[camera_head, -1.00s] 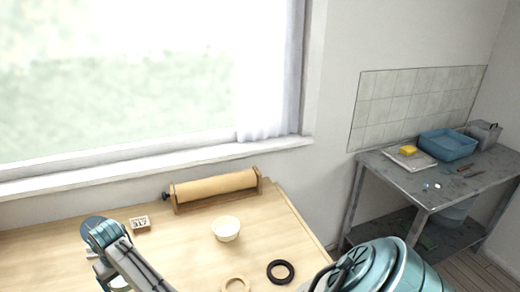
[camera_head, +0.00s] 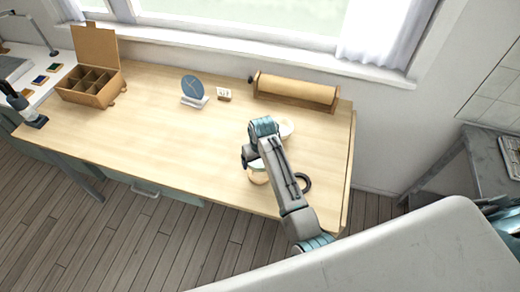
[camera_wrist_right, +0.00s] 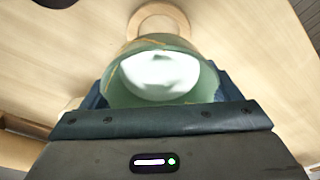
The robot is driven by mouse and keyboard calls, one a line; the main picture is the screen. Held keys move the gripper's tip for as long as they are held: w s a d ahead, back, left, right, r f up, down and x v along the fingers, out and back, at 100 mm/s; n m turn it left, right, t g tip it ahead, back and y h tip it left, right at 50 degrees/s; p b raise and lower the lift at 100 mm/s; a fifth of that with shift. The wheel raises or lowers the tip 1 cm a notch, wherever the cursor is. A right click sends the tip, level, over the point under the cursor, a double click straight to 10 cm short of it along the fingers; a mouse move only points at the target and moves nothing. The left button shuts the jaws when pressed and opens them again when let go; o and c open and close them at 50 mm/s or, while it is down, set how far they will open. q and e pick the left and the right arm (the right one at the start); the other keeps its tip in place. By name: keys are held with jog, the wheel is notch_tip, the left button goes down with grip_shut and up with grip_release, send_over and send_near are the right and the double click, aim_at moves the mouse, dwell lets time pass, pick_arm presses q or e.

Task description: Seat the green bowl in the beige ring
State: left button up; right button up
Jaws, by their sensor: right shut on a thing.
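The green bowl (camera_wrist_right: 160,72) has gold seams and a pale inside. My right gripper (camera_wrist_right: 160,112) is shut on it in the right wrist view, with the bowl opening facing the camera. The beige ring (camera_wrist_right: 152,14) lies on the table just beyond the bowl, and the bowl hides its near part. In the head view my right gripper (camera_head: 256,152) is over the front right of the table with the bowl (camera_head: 258,175) below it. The ring is not clear there. I cannot tell whether the bowl touches the ring. My left gripper is not in view.
A black ring (camera_head: 303,183) lies right of my gripper. A cream bowl (camera_head: 287,128) stands behind it, partly hidden by my arm. A paper roll (camera_head: 296,88), a small blue disc on a stand (camera_head: 193,90) and a compartment box (camera_head: 92,85) stand farther back. The table's middle left is clear.

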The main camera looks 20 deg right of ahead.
aim_at(259, 166)
jog(key=shift+s+a+f, duration=0.1)
jog(key=shift+s, duration=0.15)
jog(key=shift+s+f, duration=0.1)
jog(key=shift+f, duration=1.6)
jog(key=shift+f+b, duration=0.5)
jog(key=shift+f, duration=0.7)
jog(key=o, duration=1)
jog(key=shift+c, duration=0.2)
